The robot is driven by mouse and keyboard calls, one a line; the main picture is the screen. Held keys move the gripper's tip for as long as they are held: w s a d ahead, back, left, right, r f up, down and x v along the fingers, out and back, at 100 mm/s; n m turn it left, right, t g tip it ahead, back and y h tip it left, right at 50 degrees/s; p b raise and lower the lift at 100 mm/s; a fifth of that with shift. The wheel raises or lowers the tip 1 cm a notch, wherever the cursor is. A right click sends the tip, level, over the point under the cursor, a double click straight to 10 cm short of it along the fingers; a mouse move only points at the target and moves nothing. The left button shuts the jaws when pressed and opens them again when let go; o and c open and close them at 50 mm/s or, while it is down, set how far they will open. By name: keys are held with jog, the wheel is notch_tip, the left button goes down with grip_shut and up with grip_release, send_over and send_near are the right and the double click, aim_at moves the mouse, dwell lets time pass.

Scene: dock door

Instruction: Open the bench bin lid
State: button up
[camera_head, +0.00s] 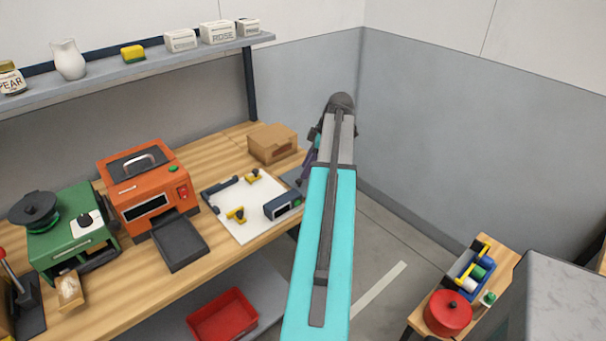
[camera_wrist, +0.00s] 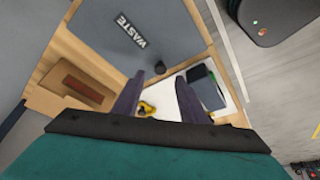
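The bin lid (camera_wrist: 105,42) is a grey panel marked WASTE, set in the wooden bench top, in the upper part of the wrist view. It looks flat and closed. A small black knob (camera_wrist: 160,67) stands near its edge. My gripper (camera_wrist: 159,80) has its two purple fingers apart with nothing held. The knob shows in the gap between the fingertips, slightly beyond them; I cannot tell the height between them. In the head view my turquoise arm hides most of the lid, and only part of my gripper (camera_head: 309,158) shows beside the arm.
A cardboard box (camera_head: 273,143) stands on the bench (camera_head: 225,160) beside the lid. A white board (camera_head: 240,205) with yellow clamps and a dark block lies nearby. An orange machine (camera_head: 147,180) stands farther left. A red bin (camera_head: 222,316) sits below the bench.

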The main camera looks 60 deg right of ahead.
aim_at(299, 180)
jog(key=shift+p+x, duration=0.5)
jog(key=shift+x, duration=1.85)
jog(key=shift+c, duration=0.5)
grip_shut()
